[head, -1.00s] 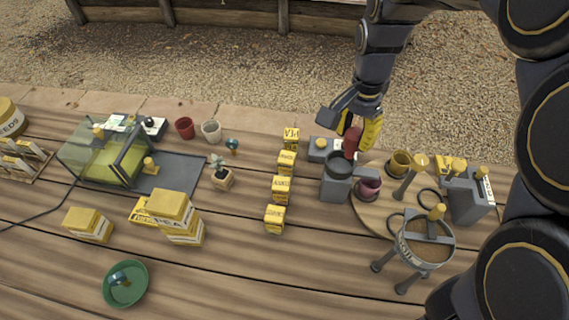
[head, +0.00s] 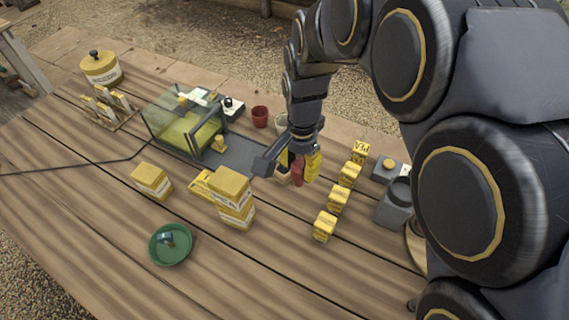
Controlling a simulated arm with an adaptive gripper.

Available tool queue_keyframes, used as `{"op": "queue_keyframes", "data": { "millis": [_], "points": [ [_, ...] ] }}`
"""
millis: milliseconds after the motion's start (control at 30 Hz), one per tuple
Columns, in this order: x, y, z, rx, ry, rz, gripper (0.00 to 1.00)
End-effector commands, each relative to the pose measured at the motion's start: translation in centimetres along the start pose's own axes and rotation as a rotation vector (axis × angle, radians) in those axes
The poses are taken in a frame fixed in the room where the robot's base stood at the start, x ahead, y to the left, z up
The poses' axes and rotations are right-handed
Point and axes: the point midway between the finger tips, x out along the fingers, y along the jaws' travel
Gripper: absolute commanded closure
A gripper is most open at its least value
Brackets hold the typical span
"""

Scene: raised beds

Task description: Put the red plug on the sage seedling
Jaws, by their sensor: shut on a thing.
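My gripper (head: 298,168) is shut on the red plug (head: 298,175), which shows between its yellow finger pads. It is over the middle of the table, between the dark mat and the row of small yellow boxes. A small tan block (head: 283,178) shows partly just behind and left of the plug. The seedling seen on that block earlier is now hidden by my gripper. I cannot tell whether the plug touches anything below it.
Yellow boxes (head: 235,215) are stacked left of my gripper, and several small yellow boxes (head: 338,199) stand in a row to its right. A green dish (head: 184,253) lies in front. A glass-sided case (head: 172,130), a red pot (head: 260,116) and a pale pot (head: 281,123) are behind.

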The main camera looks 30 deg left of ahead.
Motion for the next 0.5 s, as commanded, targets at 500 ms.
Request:
{"op": "queue_keyframes", "data": {
  "millis": [500],
  "points": [
    [4.2, -6.9, -5.1, 0.0, 0.001, 0.0, 0.95]
  ]
}}
